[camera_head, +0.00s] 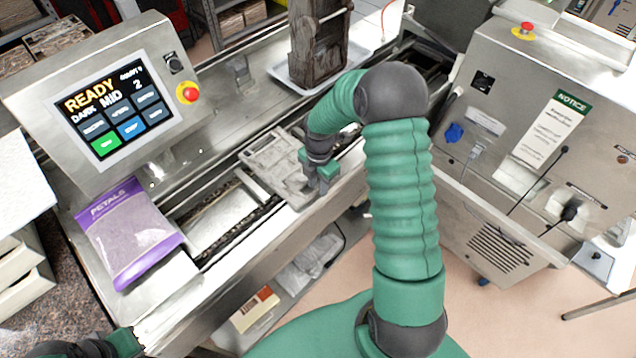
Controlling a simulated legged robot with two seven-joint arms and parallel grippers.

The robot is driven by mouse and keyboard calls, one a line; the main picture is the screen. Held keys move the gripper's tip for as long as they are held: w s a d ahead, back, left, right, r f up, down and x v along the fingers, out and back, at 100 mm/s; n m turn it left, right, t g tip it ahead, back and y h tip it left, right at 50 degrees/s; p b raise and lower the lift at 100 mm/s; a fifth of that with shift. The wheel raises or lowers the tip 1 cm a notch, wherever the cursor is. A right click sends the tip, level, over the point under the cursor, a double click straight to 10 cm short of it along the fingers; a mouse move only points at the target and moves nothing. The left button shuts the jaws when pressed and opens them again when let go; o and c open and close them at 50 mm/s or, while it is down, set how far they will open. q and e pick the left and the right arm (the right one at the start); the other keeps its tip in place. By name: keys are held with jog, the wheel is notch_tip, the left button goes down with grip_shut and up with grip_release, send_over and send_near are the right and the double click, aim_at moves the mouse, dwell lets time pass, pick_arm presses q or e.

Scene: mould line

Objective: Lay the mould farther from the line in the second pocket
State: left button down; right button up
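A grey, flat mould (272,155) with recesses in its face lies on the line (215,265), across its rails. My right gripper (316,186) points down at the mould's right end, touching it or just above it. Its fingertips are small and partly hidden by its own body, so I cannot tell whether they hold the mould's edge. A pale flat plate (222,218) lies between the rails left of the mould. I cannot make out a second mould or which recess is the second pocket.
A control panel (112,98) reading READY stands behind the line at left. A purple PETALS bag (130,232) lies at the line's left end. A tall dark brown block (318,42) stands on a white tray (283,76) behind. A steel machine (530,130) stands right.

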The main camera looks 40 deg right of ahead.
jog(key=shift+r, duration=0.4)
notch_tip(320, 180, up, 16)
jog(key=b, duration=0.3)
jog(key=shift+s+d, duration=0.1)
